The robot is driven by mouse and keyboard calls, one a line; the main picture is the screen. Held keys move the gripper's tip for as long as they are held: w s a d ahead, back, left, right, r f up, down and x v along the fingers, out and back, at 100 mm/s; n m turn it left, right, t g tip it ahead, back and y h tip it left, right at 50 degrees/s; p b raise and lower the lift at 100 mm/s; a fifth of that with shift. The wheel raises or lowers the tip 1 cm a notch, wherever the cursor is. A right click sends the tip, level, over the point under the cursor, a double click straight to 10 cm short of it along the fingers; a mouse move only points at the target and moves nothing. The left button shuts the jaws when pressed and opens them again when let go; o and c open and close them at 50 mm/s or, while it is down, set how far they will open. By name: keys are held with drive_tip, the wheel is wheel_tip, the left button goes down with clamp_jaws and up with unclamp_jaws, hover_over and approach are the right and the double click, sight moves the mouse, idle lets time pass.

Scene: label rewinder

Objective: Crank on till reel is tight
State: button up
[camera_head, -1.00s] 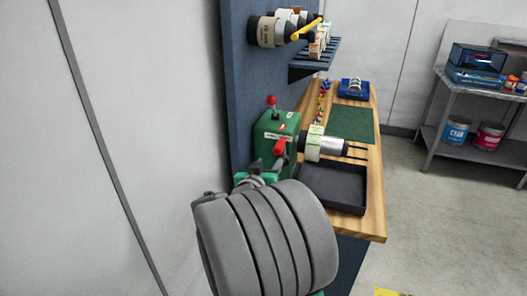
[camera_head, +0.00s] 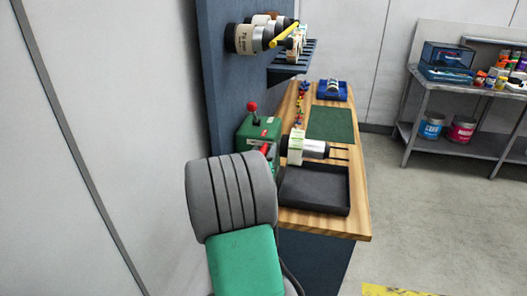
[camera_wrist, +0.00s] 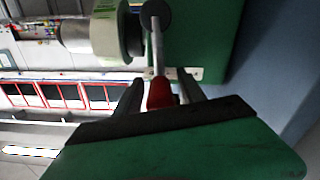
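The green rewinder (camera_head: 256,130) stands on the wooden bench, with a red-knobbed lever on top. Its crank has a red handle (camera_head: 265,149), partly hidden by my arm in the head view. In the wrist view the red handle (camera_wrist: 160,94) hangs at the end of a metal crank arm (camera_wrist: 157,45). My gripper (camera_wrist: 161,78) has one finger on each side of the handle, with narrow gaps visible, so it looks open around it. The label reel (camera_head: 296,147) sits on the rewinder's silver spindle and also shows in the wrist view (camera_wrist: 120,35). Its tightness cannot be seen.
A black tray (camera_head: 314,190) lies on the bench in front of the spindle, with a green mat (camera_head: 330,123) behind. Rolls (camera_head: 250,38) hang on the blue panel at left. A grey shelf (camera_head: 470,95) stands at right. The floor between is clear.

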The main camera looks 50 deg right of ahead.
clamp_jaws()
idle(1.2)
